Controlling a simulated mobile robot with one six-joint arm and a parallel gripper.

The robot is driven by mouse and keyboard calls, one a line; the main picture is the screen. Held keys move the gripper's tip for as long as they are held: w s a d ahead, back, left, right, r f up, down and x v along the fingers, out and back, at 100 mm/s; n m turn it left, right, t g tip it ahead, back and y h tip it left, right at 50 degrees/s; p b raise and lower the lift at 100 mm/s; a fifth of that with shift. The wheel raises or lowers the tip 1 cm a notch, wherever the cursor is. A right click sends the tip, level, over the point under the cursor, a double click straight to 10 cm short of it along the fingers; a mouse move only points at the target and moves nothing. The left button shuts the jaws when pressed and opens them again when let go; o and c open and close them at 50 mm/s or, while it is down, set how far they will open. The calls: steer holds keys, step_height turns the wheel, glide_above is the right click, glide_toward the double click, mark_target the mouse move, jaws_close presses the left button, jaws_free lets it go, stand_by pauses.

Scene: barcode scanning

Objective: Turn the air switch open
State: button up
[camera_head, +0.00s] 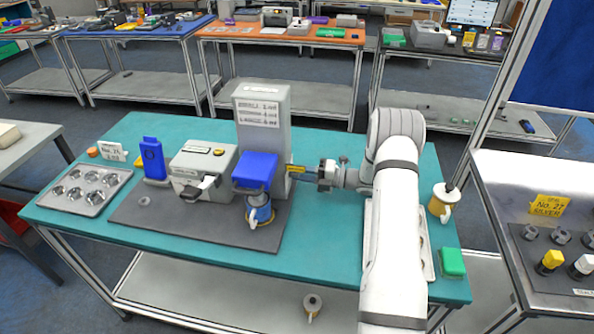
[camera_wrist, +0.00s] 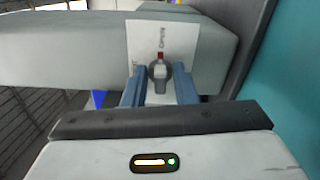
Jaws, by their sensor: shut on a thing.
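The air switch (camera_wrist: 158,74) is a small grey rotary knob with a red mark, set on a white label plate (camera_wrist: 190,46) where "OPEN" can be read. The knob's red end points to the top of the wrist view, beside that word. My gripper (camera_wrist: 158,88) has its two blue-grey fingers on either side of the knob and is shut on it. In the head view my gripper (camera_head: 291,174) reaches in from the right to the side of the tall grey machine (camera_head: 264,110). The switch itself is hidden there.
A blue block-shaped unit (camera_head: 255,170) and a cup (camera_head: 260,214) stand in front of the machine. A grey device (camera_head: 203,160), a blue holder (camera_head: 152,158) and a metal tray (camera_head: 88,202) are further left. A cup (camera_head: 443,202) and green box (camera_head: 452,262) are at right.

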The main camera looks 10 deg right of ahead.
steer(key=shift+d+m, duration=0.2)
steer(key=shift+m, duration=0.6)
steer(key=shift+p, duration=0.3)
steer(key=o, duration=0.7)
steer(key=shift+f, duration=0.1)
steer(key=b+v, duration=0.2)
steer(key=v, duration=0.5)
steer(key=shift+s+d+b, duration=0.1)
steer(key=shift+d+b, duration=0.25)
steer(key=shift+a, duration=0.1)
